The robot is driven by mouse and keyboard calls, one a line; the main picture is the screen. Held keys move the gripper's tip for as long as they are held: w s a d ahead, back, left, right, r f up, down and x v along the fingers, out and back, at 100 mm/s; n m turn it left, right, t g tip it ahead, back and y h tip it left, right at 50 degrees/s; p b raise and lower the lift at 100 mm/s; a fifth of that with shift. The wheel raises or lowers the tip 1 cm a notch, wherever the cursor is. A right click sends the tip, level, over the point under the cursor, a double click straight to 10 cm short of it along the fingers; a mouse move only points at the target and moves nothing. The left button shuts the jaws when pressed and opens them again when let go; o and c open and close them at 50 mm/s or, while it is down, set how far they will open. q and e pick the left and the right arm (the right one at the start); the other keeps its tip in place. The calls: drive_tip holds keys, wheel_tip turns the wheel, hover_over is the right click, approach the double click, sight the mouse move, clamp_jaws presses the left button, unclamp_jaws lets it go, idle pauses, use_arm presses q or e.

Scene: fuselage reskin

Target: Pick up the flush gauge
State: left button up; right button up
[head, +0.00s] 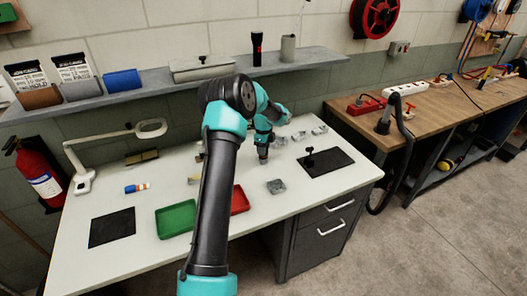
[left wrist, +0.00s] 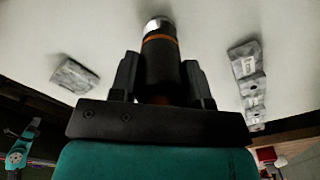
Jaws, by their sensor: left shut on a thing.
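My left gripper (head: 263,139) reaches over the back middle of the white bench and points down. In the left wrist view its two fingers (left wrist: 160,85) are shut on a dark cylinder with an orange ring and a bright metal end, which looks like the flush gauge (left wrist: 158,50). In the head view the gauge (head: 263,153) is small below the fingers; whether it touches the bench is unclear.
Small grey metal parts (head: 302,135) lie right of the gripper, and a grey block (head: 276,186) lies nearer. A black mat (head: 335,166) bears a dark upright item. Green (head: 177,219) and red (head: 240,200) trays stand in front. A magnifier lamp (head: 150,129) stands at left.

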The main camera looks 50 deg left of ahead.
use_arm(q)
drive_tip(key=shift+r, duration=1.85)
drive_tip(key=s+d+r, duration=0.1)
drive_tip(key=s+d, duration=0.9)
drive_tip(key=d, duration=0.2)
drive_tip(key=shift+s, duration=0.25)
drive_tip(key=shift+r, duration=0.1)
